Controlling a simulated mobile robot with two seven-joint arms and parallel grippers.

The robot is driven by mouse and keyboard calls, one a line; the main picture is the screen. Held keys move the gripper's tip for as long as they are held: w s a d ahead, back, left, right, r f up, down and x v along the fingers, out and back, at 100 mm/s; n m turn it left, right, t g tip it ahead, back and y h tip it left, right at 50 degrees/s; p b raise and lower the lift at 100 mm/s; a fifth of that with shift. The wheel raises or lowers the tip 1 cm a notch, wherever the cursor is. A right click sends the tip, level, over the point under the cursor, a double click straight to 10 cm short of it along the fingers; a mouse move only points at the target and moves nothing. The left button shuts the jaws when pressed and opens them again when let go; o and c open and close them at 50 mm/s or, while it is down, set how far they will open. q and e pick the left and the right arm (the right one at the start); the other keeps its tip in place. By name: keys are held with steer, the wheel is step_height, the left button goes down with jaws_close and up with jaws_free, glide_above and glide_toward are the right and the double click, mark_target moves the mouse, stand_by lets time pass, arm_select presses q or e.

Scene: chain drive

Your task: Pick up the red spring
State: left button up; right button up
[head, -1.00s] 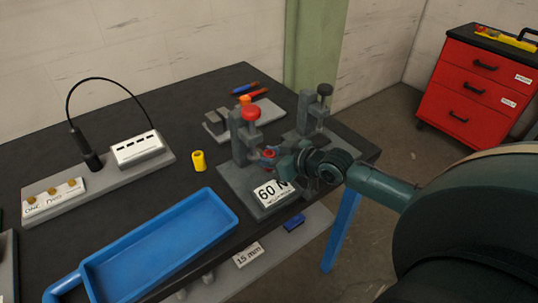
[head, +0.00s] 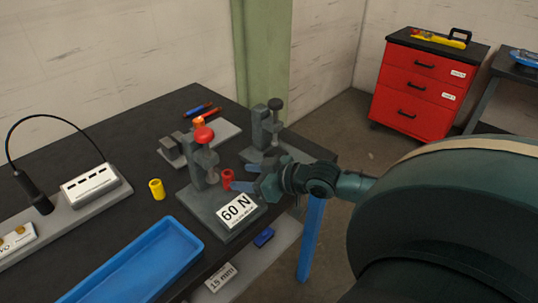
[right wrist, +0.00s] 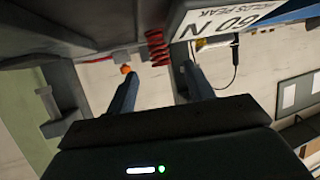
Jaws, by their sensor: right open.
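The red spring (head: 227,180) stands at the grey press fixture (head: 188,200) labelled "60 N", just left of my right gripper. My right gripper (head: 240,178) is open, with its two fingers pointing at the spring from the right. In the right wrist view the picture is upside down. There the red coiled spring (right wrist: 157,47) shows beyond the open fingers (right wrist: 160,80), lined up with the gap between them. The gap holds nothing. My left gripper is out of view.
A red-knobbed clamp (head: 204,135) rises on the fixture beside the spring. Another grey clamp (head: 266,125) stands behind. A yellow cylinder (head: 157,190) and a blue tray (head: 140,265) lie to the left. A red drawer cabinet (head: 425,90) stands on the floor beyond.

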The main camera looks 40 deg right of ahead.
arm_select(q)
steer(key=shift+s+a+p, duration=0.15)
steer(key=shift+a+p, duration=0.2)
steer(key=shift+p, duration=0.25)
arm_select(e)
steer(key=v, duration=0.6)
steer(key=shift+s+r, duration=0.2)
steer(key=shift+s, duration=0.05)
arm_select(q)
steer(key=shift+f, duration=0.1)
